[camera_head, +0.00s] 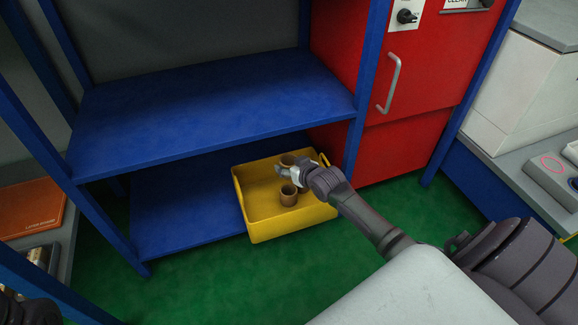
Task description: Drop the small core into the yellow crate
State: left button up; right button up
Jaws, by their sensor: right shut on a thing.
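The yellow crate (242,208) is on the lower level of the blue shelf unit, its front jutting out past the lower board. My right gripper (285,173) reaches over the crate from the right, shut on a small brown core. A brown ring-shaped core (289,196) shows just below the fingers, inside the crate's outline. More brown core (288,159) shows behind the fingers near the crate's back wall. The fingers and wrist partly cover this area, so I cannot tell which core is held or its exact height.
The blue upper shelf (210,105) lies close above and behind the crate. A blue post (362,110) and a red cabinet (415,80) with a grey handle stand to the right. Green floor (215,285) is clear in front. An orange box (32,207) lies at left.

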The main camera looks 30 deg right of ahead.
jog(key=shift+f, duration=0.25)
jog(key=o, duration=1.2)
jog(key=v, duration=1.2)
